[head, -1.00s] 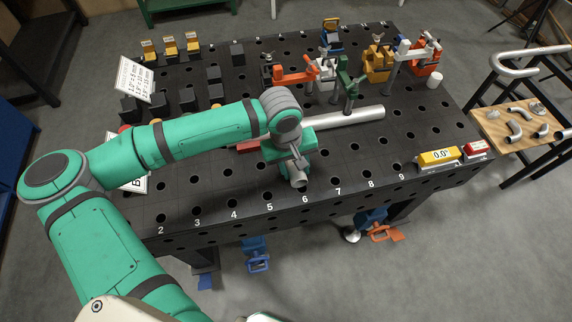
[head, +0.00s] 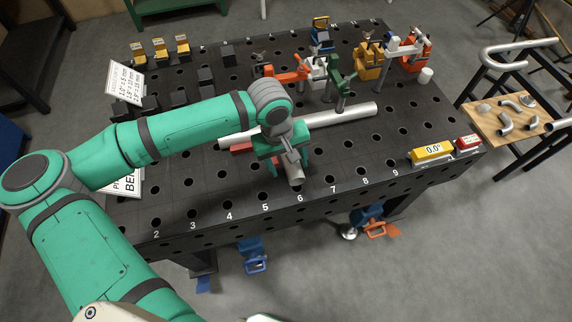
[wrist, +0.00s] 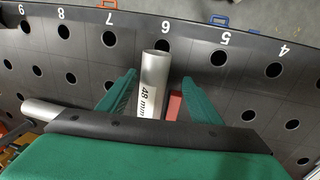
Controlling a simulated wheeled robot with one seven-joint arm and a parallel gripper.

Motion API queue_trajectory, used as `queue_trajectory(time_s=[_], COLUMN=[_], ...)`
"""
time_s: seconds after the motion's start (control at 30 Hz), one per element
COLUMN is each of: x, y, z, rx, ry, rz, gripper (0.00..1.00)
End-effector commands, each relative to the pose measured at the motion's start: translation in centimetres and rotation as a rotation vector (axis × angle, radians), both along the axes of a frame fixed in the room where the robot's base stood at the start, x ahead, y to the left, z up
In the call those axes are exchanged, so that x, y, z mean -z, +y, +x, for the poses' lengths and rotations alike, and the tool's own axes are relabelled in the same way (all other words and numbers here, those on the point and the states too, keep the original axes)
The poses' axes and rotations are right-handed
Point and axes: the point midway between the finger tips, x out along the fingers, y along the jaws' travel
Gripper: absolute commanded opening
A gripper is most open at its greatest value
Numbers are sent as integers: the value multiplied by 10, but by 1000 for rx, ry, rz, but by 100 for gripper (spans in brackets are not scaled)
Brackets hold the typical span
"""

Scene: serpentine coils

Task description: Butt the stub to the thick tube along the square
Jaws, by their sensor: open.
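The stub (head: 295,173) is a short silver tube near the table's front edge, by the number 6. In the wrist view the stub (wrist: 154,80) is marked "48 mm" and lies between the two green fingers. My gripper (head: 287,166) is open around it, and the wrist view shows a gap on each side between the stub and my gripper (wrist: 158,77). The thick tube (head: 345,115) is a long silver tube lying across the table behind my gripper; part is hidden by my arm. A red piece (head: 241,148), possibly part of the square, lies beside it, partly hidden.
A green clamp (head: 340,80) stands just behind the tube, with orange and yellow clamps further back. A yellow level reading 0.0° (head: 432,152) sits at the right front edge. The perforated table (head: 375,165) is clear between stub and level.

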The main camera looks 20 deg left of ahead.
Motion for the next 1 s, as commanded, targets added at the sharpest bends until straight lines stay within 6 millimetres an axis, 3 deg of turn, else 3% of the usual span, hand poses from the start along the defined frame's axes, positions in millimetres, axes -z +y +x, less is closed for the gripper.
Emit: queue_trajectory(time_s=[0.2,0.43,0.6,1.0], x=[-42,-75,-86,-87], y=[7,10,11,11], z=[-4,-7,-8,-9], rx=[-3,0,1,1], ry=[-3,-1,-2,-1], rz=[2,2,0,-1], gripper=[59,59,59,59])
